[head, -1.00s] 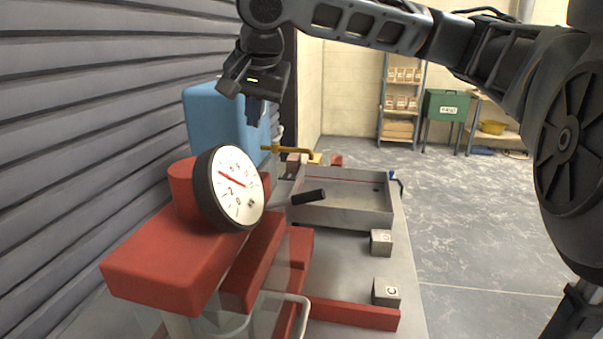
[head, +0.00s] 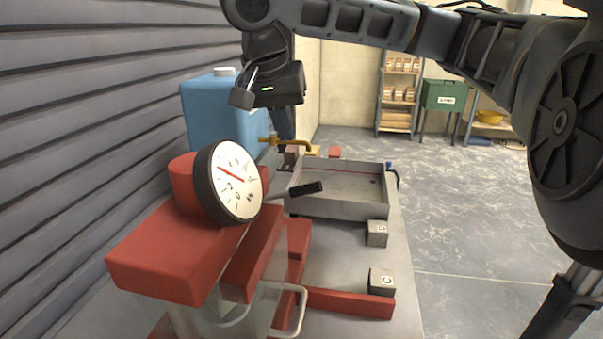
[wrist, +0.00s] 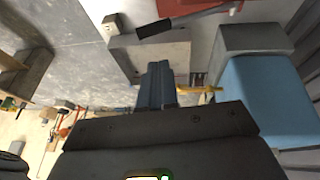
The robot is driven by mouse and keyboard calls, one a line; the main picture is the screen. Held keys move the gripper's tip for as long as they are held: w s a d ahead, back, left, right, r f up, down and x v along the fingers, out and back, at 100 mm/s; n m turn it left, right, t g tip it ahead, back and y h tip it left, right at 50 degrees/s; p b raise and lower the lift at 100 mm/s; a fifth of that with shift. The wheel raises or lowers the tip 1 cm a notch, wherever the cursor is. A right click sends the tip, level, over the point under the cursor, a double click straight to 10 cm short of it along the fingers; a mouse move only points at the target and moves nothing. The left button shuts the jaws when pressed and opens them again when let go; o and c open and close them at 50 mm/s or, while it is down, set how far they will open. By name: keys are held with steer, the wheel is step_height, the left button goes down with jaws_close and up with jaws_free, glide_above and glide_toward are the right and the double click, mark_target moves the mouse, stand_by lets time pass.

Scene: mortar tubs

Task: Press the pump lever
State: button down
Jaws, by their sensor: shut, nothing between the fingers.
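The pump lever (head: 305,188) is a grey rod with a black grip. It sticks out to the right from the red pump (head: 165,255), behind the white dial gauge (head: 238,180), and tilts slightly up. The lever also shows at the top of the wrist view (wrist: 155,28). My gripper (head: 286,128) is shut and empty, pointing down. In the head view it is above and beyond the lever, apart from it, in front of the blue tank's right side. In the wrist view its fingers (wrist: 156,84) show below the lever. The lever's pivot is hidden by the gauge.
A blue tank (head: 210,118) with a brass tap (head: 290,143) stands behind the pump. A grey tray (head: 340,208) lies right of the lever. Two small grey blocks (head: 377,233) marked with letters stand near the bench's right edge. A ribbed wall is close on the left.

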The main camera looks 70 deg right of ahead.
glide_toward(305, 185)
steer(key=x, duration=0.5)
steer(key=shift+p+x, duration=0.55)
steer(key=shift+x, duration=0.25)
steer(key=shift+d, duration=0.1)
